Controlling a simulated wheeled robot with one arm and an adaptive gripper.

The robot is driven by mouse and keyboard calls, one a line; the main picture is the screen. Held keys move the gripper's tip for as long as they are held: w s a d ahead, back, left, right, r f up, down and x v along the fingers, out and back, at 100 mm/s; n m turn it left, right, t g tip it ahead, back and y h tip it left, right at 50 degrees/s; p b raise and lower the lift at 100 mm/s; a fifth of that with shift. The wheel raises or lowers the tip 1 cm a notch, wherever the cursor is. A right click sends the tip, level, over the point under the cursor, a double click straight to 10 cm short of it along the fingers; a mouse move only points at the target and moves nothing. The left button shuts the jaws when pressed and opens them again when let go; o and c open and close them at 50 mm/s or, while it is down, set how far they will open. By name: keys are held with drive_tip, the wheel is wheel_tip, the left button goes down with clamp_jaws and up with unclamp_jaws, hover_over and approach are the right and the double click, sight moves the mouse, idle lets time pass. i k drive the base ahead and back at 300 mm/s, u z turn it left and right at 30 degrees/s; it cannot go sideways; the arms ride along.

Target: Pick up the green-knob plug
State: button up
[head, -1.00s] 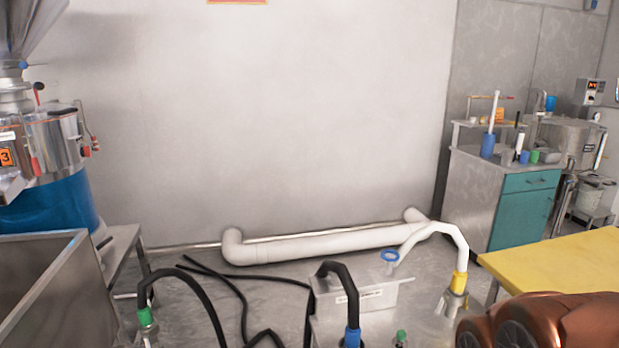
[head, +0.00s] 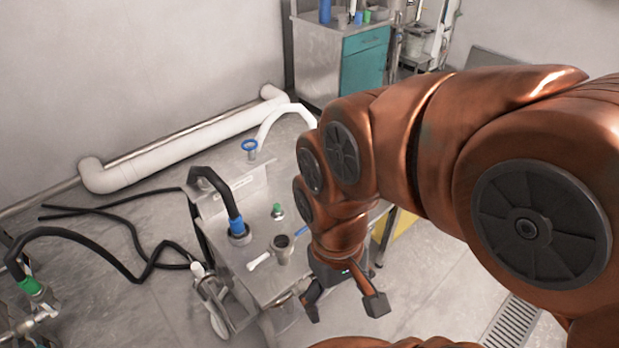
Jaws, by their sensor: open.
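The green-knob plug (head: 278,211) is a small metal piece with a green top. It stands upright on the top of the steel cart (head: 264,187). My gripper (head: 345,307) is open and empty, with its fingers pointing down. It shows in front and to the right of the plug in the picture, near the cart's right edge. Its height above the cart is hard to tell. No part of the plug is hidden by the arm.
A black hose with a blue collar (head: 237,226) sits in a cart port. Beside it are an open metal port (head: 283,247) and a small white piece (head: 259,261). A blue ring-topped plug (head: 250,147) stands behind. A green-collared hose (head: 32,286) is at far left.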

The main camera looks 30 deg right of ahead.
sight(277, 214)
drive_tip(key=u, duration=4.05)
drive_tip(key=k, duration=1.4)
drive_tip(key=z, duration=0.8)
